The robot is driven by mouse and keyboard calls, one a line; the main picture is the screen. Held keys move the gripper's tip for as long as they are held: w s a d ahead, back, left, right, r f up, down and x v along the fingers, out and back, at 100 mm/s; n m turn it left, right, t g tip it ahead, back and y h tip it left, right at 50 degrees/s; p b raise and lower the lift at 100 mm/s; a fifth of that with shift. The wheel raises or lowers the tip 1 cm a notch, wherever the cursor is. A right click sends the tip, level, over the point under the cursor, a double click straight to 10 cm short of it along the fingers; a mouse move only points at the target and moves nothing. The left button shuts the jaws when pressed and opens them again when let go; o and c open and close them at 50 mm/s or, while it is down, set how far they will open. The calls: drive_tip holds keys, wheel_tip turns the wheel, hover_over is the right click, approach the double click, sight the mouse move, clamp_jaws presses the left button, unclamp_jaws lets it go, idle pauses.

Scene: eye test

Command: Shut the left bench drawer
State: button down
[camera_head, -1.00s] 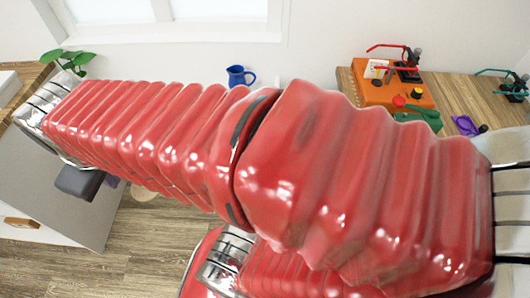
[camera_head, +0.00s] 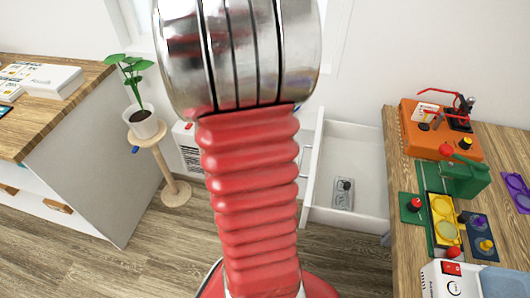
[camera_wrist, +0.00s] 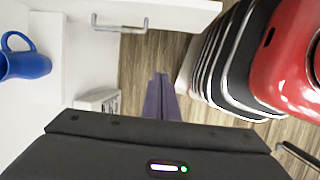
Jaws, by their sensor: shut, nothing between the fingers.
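An open white drawer (camera_head: 370,150) juts out from the left side of the wooden-topped bench (camera_head: 405,255) in the head view. Its front panel (camera_head: 312,180) faces left, and a small grey device (camera_head: 343,192) lies inside. In the wrist view, the drawer front (camera_wrist: 185,8) shows along the top edge, with its metal handle (camera_wrist: 121,27) below it. My gripper (camera_wrist: 159,78) is shut and empty. Its fingertips show over the floor, below and right of the handle in the picture and apart from it. My arm hides the gripper in the head view.
A potted plant (camera_head: 143,122) on a wooden stand (camera_head: 172,170) is left of my arm. A white vented box (camera_head: 187,148) stands behind. A blue mug (camera_wrist: 25,62) is at the wrist view's left. Tools crowd the bench top. Floor is free at lower left.

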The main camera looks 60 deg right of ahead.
drive_tip(key=shift+g+y, duration=0.4)
drive_tip(key=s+d+f, duration=0.2)
drive_tip(key=s, duration=0.1)
drive_tip(key=s+d+f, duration=0.1)
drive_tip(key=shift+s, duration=0.15)
drive_tip(key=shift+a, duration=0.1)
drive_tip(key=s+d+f, duration=0.1)
drive_tip(key=s+f, duration=0.6)
drive_tip(key=f, duration=0.2)
drive_tip(key=shift+s+d, duration=0.25)
drive_tip(key=shift+d, duration=0.1)
drive_tip(key=shift+f, duration=0.1)
